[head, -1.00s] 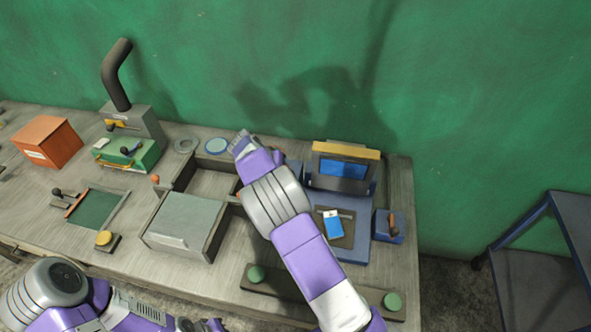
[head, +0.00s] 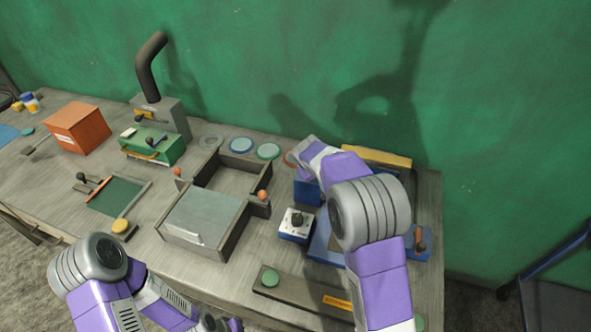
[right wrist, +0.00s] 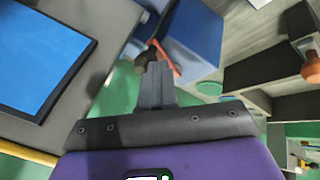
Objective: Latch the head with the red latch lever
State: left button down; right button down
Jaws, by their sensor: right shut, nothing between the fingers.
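The head, with its yellow top bar (head: 377,156), stands at the right of the bench and is mostly behind my right arm. In the right wrist view its grey frame and blue screen (right wrist: 38,50) fill the left. A red lever part with a dark knob (right wrist: 148,56) shows beside a blue block (right wrist: 195,32), just beyond my right gripper (right wrist: 154,68). That gripper is shut and empty; its tips overlap the dark knob in the picture, and I cannot tell if they touch. In the head view the lever is hidden. My left gripper (head: 215,323) is partly cut off at the bottom edge.
A tray with a grey lid (head: 203,217) and orange knobs stands mid-bench. A white-topped blue box (head: 296,224) is close to my right arm. A small blue box with an orange lever (head: 419,243) stands right. A long plate (head: 300,293) lies in front.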

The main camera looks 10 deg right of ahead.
jog(key=shift+d, duration=0.15)
dwell(0.3)
jog(key=a+f+v, duration=0.1)
jog(key=a+v, duration=0.1)
jog(key=v, duration=1.1)
jog(key=shift+s+a, duration=0.2)
jog(key=shift+f, duration=0.15)
